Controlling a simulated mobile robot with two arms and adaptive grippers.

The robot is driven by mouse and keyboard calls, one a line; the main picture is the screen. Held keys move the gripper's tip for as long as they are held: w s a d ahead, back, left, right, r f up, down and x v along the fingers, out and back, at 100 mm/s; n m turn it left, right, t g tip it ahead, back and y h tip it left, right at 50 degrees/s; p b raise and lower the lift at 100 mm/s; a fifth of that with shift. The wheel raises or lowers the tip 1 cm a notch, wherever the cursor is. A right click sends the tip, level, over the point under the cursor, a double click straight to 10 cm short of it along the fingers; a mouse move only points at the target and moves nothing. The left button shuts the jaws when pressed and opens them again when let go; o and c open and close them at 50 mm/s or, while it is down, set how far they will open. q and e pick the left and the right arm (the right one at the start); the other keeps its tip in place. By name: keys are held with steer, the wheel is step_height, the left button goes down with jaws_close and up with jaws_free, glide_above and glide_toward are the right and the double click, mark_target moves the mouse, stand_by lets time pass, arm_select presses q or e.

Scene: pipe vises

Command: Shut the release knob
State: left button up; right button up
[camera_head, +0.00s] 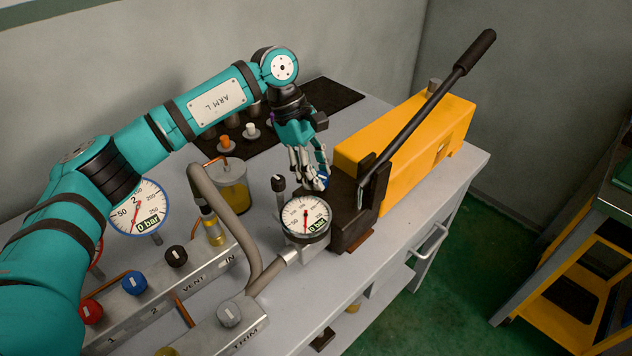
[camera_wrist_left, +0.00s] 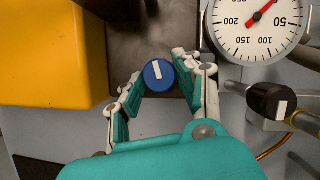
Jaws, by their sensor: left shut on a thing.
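The release knob (camera_wrist_left: 158,75) is a round blue knob with a white bar mark, on the dark block (camera_wrist_left: 150,30) at the end of the yellow hand pump (camera_head: 405,145). In the left wrist view its mark is slightly tilted from vertical. A bit of blue also shows in the head view (camera_head: 323,182), mostly hidden by my fingers. My left gripper (camera_head: 316,180) reaches down to the knob and is shut on it, with one fingertip on each side in the left wrist view (camera_wrist_left: 158,72). My right gripper is in neither view.
A gauge (camera_head: 306,217) reading 0 bar stands close beside the dark block. A black-topped valve (camera_head: 279,184) is near my left gripper. The long pump lever (camera_head: 425,102) slants up to the right. A manifold (camera_head: 165,290) with several knobs lies front left.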

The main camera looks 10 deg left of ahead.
arm_select(q)
steer(key=shift+w+m+g+y+b, duration=0.1)
steer(key=shift+m+g+y+b, duration=0.25)
steer(key=shift+m+b, duration=0.7)
steer(key=shift+m, duration=0.55)
steer(key=o, duration=1.1)
steer(key=shift+o, duration=0.2)
steer(key=shift+g, duration=0.25)
steer(key=v, duration=1.2)
steer(key=shift+f, duration=0.1)
